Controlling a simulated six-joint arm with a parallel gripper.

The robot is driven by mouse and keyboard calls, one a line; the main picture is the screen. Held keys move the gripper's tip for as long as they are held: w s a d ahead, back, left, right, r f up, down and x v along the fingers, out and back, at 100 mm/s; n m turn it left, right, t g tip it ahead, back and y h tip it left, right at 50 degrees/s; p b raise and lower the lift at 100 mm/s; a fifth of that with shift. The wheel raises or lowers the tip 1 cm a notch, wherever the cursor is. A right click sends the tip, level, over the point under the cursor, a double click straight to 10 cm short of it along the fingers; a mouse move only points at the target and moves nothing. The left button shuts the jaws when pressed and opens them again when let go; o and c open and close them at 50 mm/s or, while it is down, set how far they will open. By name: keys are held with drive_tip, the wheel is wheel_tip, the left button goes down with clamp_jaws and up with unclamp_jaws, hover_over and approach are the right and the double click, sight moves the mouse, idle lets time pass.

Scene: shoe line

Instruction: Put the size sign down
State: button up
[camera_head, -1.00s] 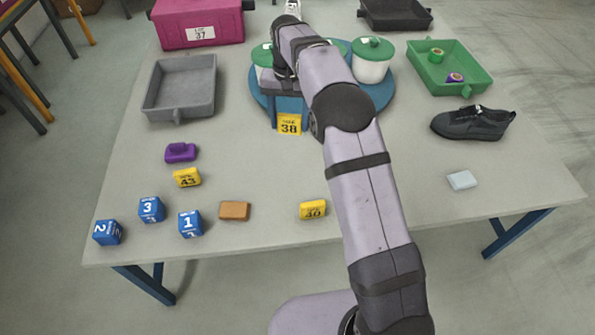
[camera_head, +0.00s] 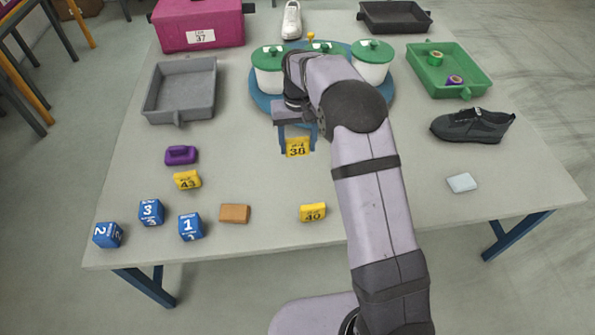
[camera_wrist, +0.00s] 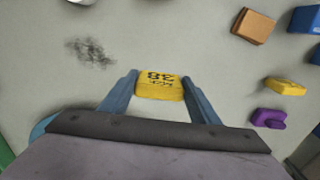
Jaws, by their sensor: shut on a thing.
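The yellow size sign marked 38 (camera_head: 297,147) is between the fingers of my gripper (camera_head: 296,140), in front of the round blue stand. In the wrist view my gripper (camera_wrist: 159,84) is shut on the sign (camera_wrist: 159,90), one finger at each side, and the number reads upside down. I cannot tell from these views how far the sign is above the table. Two more yellow size signs, 43 (camera_head: 187,180) and 40 (camera_head: 313,212), lie on the table.
Several blue number cubes (camera_head: 190,224), an orange block (camera_head: 234,213) and a purple piece (camera_head: 181,155) are at the left. A black shoe (camera_head: 472,126) and a pale block (camera_head: 461,182) are at the right. White jars with green lids (camera_head: 372,65) stand behind my gripper.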

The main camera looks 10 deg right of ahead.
drive_tip(key=shift+f, duration=4.75)
drive_tip(key=shift+f, duration=0.2)
drive_tip(key=o, duration=1.1)
drive_tip(key=shift+r, duration=0.1)
